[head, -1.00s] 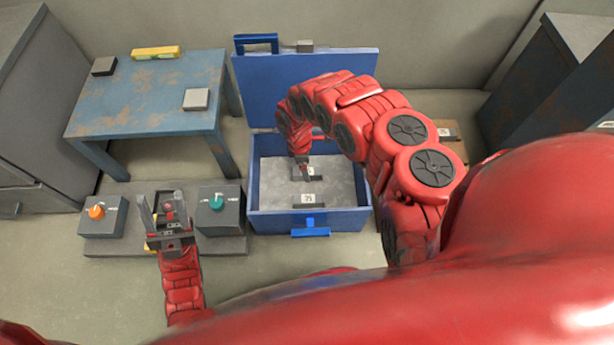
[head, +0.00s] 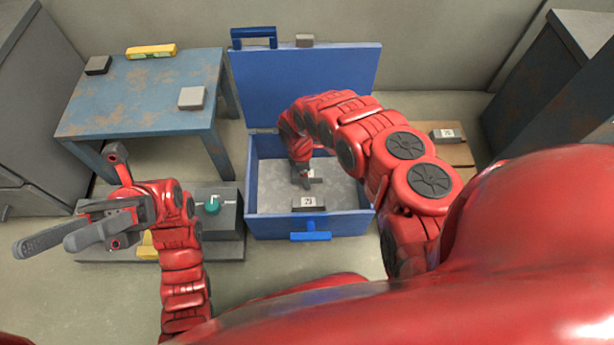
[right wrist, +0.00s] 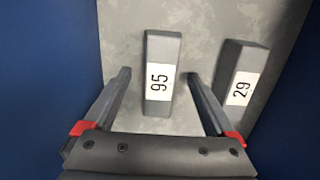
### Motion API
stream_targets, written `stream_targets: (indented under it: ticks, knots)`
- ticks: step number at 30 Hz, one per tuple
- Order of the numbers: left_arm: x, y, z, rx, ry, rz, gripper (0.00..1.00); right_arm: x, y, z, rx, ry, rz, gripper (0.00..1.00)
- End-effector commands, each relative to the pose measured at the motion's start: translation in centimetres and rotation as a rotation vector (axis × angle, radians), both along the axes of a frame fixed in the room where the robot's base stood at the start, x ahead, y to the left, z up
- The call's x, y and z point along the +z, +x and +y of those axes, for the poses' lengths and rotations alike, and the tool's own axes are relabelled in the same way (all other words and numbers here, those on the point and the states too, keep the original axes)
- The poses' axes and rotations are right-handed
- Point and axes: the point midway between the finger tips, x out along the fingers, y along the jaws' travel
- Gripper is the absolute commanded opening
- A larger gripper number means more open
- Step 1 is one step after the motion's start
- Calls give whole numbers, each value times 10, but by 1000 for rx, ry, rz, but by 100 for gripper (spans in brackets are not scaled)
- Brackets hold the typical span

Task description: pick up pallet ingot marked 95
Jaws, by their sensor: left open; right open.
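The grey ingot marked 95 (right wrist: 160,80) lies on the grey floor of the open blue chest (head: 310,226). My right gripper (right wrist: 160,74) is open above it, with one finger to each side of the ingot; whether they touch it cannot be told. In the head view my right arm reaches into the chest and partly covers this ingot. A second ingot, marked 29 (right wrist: 241,84), lies to its right in the wrist view, outside the fingers, and nearer the chest front in the head view (head: 308,203). My left gripper (head: 48,245) is open and empty at the left.
Another labelled ingot (head: 447,134) sits on a wooden pallet (head: 455,156) right of the chest, its number unclear. A worn blue table (head: 140,110) holds a grey block (head: 192,98), a dark block (head: 98,65) and a yellow level (head: 151,51). A teal-knob box (head: 218,200) stands left of the chest.

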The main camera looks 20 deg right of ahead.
Motion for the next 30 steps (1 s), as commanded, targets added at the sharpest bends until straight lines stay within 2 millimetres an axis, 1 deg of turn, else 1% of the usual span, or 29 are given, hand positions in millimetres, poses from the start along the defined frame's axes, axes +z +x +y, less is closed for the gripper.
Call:
stream_targets:
  ticks: [7, 8, 9, 11, 12, 14, 15, 17, 18, 22, 23, 30]
  knots:
    - [1, -2, 1, -5, -8, -9, 50, 0, 0, 0, 0, 0, -1, 90]
    - [1, -2, 1, -5, -7, -9, 50, 0, 0, 0, 0, 0, -1, 88]
    - [1, -1, 1, -5, -7, -9, 50, 0, 0, 0, 0, 0, -1, 81]
    - [1, -1, 1, -5, -7, -9, 50, 0, 0, 0, 1, 0, -1, 70]
    - [1, -1, 1, -5, -7, -9, 50, 0, 0, 0, 1, 0, -1, 63]
    - [1, -1, 1, -4, -6, -8, 50, 0, 0, 0, 1, 0, -1, 52]
    - [1, -1, 1, -4, -6, -8, 50, 0, 0, 0, 1, 0, -1, 45]
    - [1, -1, 1, -4, -6, -8, 50, 0, 0, 0, 1, 0, -1, 34]
    - [1, -1, 1, -4, -6, -8, 50, 0, 0, 0, 1, 0, -1, 27]
    - [1, -1, 1, -4, -6, -8, 50, 0, 0, 0, 1, 0, -1, 4]
    - [1, -1, 1, -4, -6, -8, 50, 0, 0, 0, 1, 0, -1, 0]
    - [1, -1, 1, -4, -6, -7, 50, 0, 0, 0, 1, 0, -1, 0]
